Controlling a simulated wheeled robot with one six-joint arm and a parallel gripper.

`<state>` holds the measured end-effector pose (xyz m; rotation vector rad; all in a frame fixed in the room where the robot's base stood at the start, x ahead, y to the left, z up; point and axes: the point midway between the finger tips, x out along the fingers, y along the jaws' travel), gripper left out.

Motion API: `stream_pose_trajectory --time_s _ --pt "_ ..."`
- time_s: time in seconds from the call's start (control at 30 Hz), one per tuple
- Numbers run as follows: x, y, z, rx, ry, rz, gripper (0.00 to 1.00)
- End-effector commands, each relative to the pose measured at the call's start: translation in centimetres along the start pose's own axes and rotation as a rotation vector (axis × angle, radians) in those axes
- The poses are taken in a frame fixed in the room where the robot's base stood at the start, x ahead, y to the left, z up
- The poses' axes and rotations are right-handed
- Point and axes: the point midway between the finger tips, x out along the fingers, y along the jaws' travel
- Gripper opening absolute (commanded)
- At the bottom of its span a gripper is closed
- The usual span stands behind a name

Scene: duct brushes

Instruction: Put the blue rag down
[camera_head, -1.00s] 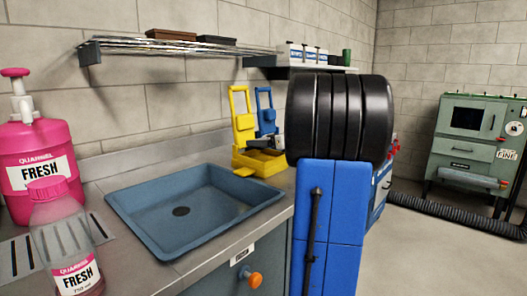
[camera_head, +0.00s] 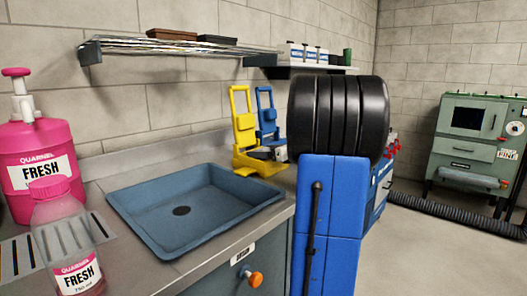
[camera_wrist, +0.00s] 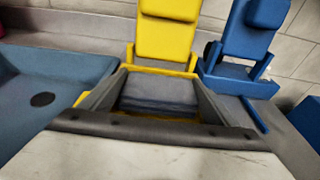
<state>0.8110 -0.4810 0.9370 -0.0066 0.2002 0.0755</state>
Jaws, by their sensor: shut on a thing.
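My gripper (camera_wrist: 158,84) shows in the wrist view with its two dark grey fingers on either side of a folded blue-grey rag (camera_wrist: 158,98), shut on it. The rag is low over or in the tray of the yellow holder (camera_wrist: 166,40); I cannot tell whether it touches the tray floor. In the head view the yellow holder (camera_head: 243,130) stands on the counter right of the sink, and my gripper (camera_head: 263,153) is a small dark shape at its tray, partly hidden by my arm. The rag cannot be made out there.
A blue holder (camera_head: 267,115) stands right beside the yellow one. The blue-grey sink (camera_head: 185,212) is to the left, with pink bottles (camera_head: 38,160) beyond it. A wire shelf (camera_head: 180,47) hangs above. A green cabinet (camera_head: 470,150) stands at the right across open floor.

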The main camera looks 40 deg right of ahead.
Motion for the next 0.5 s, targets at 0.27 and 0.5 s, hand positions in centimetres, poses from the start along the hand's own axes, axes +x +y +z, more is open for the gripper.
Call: stream_pose_trajectory --time_s 0.27,0.5 --pt "0.09 0.02 -0.55 0.002 0.004 0.001 0.89" --pt "0.1 0.04 -0.66 0.003 0.006 0.002 0.89"
